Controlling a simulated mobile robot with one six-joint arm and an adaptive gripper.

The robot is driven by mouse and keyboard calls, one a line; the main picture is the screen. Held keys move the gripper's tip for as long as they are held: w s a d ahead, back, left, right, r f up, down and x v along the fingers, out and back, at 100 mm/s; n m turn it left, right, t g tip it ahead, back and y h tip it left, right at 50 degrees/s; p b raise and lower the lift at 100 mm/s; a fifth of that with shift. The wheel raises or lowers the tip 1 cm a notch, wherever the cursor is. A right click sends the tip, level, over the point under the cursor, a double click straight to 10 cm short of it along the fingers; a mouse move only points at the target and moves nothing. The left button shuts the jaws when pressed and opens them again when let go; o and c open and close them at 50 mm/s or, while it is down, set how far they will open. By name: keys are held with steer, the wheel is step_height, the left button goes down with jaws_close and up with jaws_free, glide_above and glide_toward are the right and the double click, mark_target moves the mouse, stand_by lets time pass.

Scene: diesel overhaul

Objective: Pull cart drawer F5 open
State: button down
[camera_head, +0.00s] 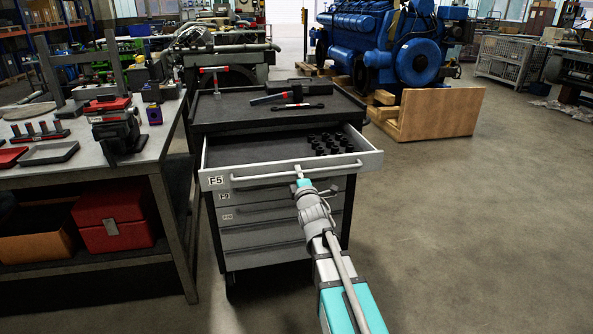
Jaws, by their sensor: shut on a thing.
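The tool cart (212,113) stands in the middle of the view. Its top drawer F5 (362,161) is pulled out, with its dark inside showing. Several small black sockets (331,143) stand in its right half. The white label F5 (216,181) is at the left of the drawer front. A long light bar handle (254,178) runs across the front. My gripper (300,172) is at the handle's middle and is shut on it; the fingertips are small and partly hidden by my wrist.
Lower drawers (262,236) are shut. A hammer (275,97) and a dark tool (297,106) lie on the cart top. A workbench (115,164) with a vise (117,127) stands close at left. A blue engine (375,38) stands behind. The floor (470,230) at right is clear.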

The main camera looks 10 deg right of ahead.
steer(key=shift+s, duration=0.3)
steer(key=c, duration=0.6)
jaws_free()
steer(key=shift+c, duration=0.2)
steer(key=shift+s, duration=0.1)
